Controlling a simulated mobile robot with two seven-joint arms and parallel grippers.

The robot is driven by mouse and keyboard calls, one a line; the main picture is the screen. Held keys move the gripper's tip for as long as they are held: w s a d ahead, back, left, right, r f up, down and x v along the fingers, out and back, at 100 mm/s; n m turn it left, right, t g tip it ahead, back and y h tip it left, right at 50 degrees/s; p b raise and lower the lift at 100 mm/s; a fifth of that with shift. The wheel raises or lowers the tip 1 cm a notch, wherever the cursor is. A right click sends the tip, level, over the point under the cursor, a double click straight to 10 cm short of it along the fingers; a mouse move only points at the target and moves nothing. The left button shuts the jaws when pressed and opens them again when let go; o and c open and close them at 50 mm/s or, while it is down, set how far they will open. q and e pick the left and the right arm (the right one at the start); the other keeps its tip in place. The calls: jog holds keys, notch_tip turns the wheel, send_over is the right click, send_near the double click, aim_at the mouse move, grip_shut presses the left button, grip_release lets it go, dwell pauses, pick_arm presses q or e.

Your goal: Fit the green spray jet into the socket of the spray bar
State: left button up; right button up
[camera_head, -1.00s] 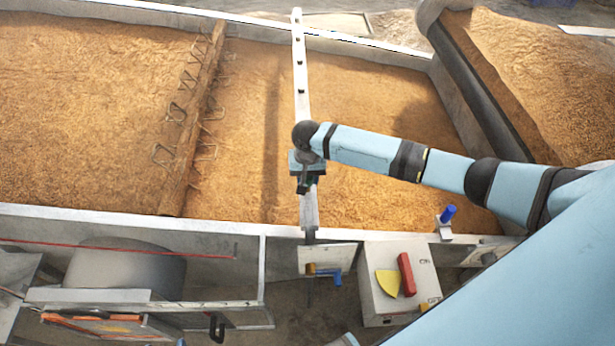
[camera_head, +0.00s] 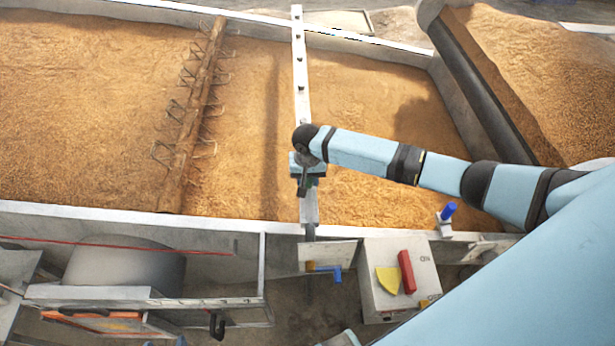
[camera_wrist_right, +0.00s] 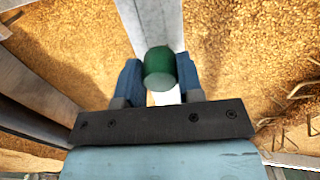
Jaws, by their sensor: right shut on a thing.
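The spray bar (camera_head: 298,45) is a long pale metal bar with several dark sockets along it, spanning the grain bed from the far wall to the near wall. My right gripper (camera_head: 307,186) is over the near part of the bar. In the right wrist view its two blue fingers (camera_wrist_right: 160,80) are shut on the green spray jet (camera_wrist_right: 159,63), a short green cylinder. The bar (camera_wrist_right: 155,22) shows directly behind the jet there. The jet's far end and any socket beneath it are hidden, so I cannot tell whether they touch.
Brown grain (camera_head: 370,120) fills the bed around the bar. A toothed wooden beam (camera_head: 193,120) lies to the left. A blue-capped fitting (camera_head: 447,213) sits on the near wall, and a control box (camera_head: 398,280) with a red handle stands in front.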

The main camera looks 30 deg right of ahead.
jog(key=o, duration=1)
jog(key=shift+r, duration=0.1)
notch_tip(320, 180, up, 14)
jog(key=shift+f, duration=0.2)
